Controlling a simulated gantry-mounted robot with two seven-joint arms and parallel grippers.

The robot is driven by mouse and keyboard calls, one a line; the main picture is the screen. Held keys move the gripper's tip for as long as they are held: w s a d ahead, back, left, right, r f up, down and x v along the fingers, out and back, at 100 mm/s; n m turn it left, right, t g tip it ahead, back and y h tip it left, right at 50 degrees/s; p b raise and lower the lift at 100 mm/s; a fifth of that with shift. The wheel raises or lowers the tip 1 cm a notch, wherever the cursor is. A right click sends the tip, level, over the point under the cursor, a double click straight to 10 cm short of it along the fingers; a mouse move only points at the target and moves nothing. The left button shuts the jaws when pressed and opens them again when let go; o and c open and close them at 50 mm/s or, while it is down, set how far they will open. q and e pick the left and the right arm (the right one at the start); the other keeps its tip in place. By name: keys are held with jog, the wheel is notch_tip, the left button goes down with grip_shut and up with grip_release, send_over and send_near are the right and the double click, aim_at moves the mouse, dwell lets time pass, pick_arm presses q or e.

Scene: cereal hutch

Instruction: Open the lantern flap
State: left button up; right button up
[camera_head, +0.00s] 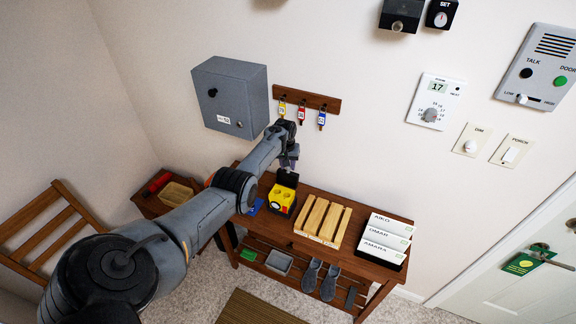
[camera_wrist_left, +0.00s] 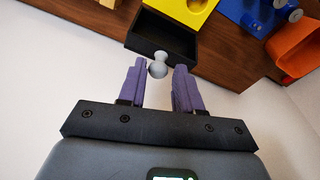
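The lantern (camera_head: 282,196) is a yellow block with round openings and black parts, standing on the wooden console table. Its black flap (camera_head: 287,179) stands up at the back, clear of the yellow top. In the left wrist view the flap (camera_wrist_left: 181,38) shows as a shallow black tray beside the yellow body (camera_wrist_left: 186,8), with a grey knob (camera_wrist_left: 158,66) on its edge. My left gripper (camera_head: 289,163) is just above the flap. In the wrist view its purple fingers (camera_wrist_left: 160,75) are apart, with the knob between their tips. Contact cannot be told. My right gripper is out of view.
A blue part (camera_wrist_left: 258,14) and an orange part (camera_wrist_left: 296,46) lie near the lantern. A slatted wooden rack (camera_head: 322,222) and white name cards (camera_head: 388,236) stand to its right. The grey wall cabinet (camera_head: 231,97) and key rack (camera_head: 306,99) are behind my arm.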

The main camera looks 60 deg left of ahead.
aim_at(287, 173)
pick_arm(q)
jog(key=shift+o, duration=1.2)
jog(key=shift+r+p, duration=0.45)
jog(key=shift+r, duration=0.2)
notch_tip(287, 173, up, 9)
jog(key=s+p, duration=0.1)
jog(key=shift+d+r+p, duration=0.2)
jog(key=shift+d+p, duration=0.15)
jog(key=shift+d, duration=0.1)
jog(key=shift+f, duration=0.1)
jog(key=shift+c, duration=0.3)
